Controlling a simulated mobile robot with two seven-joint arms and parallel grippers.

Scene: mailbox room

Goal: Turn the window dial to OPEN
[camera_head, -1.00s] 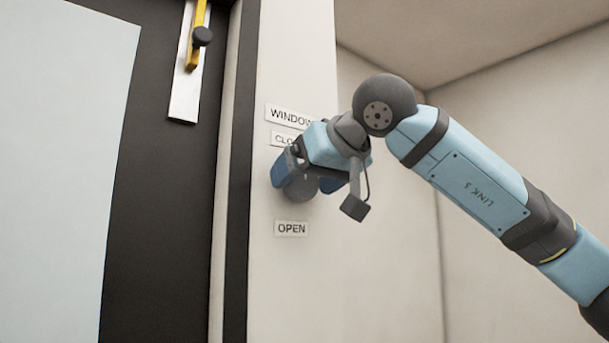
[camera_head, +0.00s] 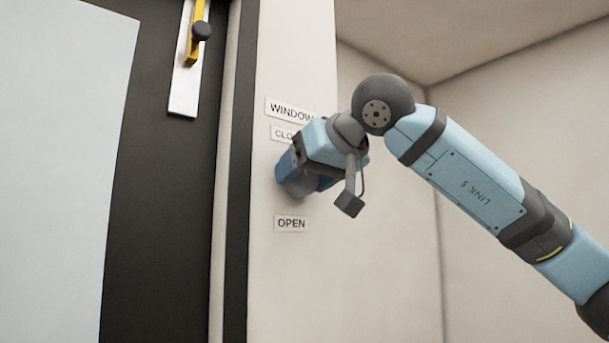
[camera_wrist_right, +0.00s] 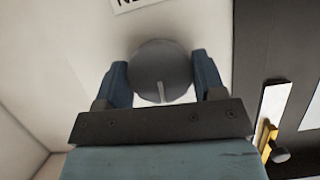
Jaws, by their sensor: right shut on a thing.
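The window dial (camera_head: 297,187) is a round grey knob on the pale wall, between a partly covered upper label (camera_head: 283,134) reading "CLO…" and the OPEN label (camera_head: 291,223) below. In the right wrist view the dial (camera_wrist_right: 160,68) sits between the two blue fingers, with its pale pointer line toward my palm, away from the label at the top edge. My right gripper (camera_head: 304,177) is shut on the dial; it also shows in the right wrist view (camera_wrist_right: 161,78). Its hand hides part of the dial in the head view. My left gripper is not in view.
A WINDOW label (camera_head: 289,110) is above the dial, its right end covered by my wrist. Left of the wall strip stands a dark frame (camera_head: 165,200) with a pale panel and a yellow handle (camera_head: 195,38) on a metal plate. The wall corner is behind my arm.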

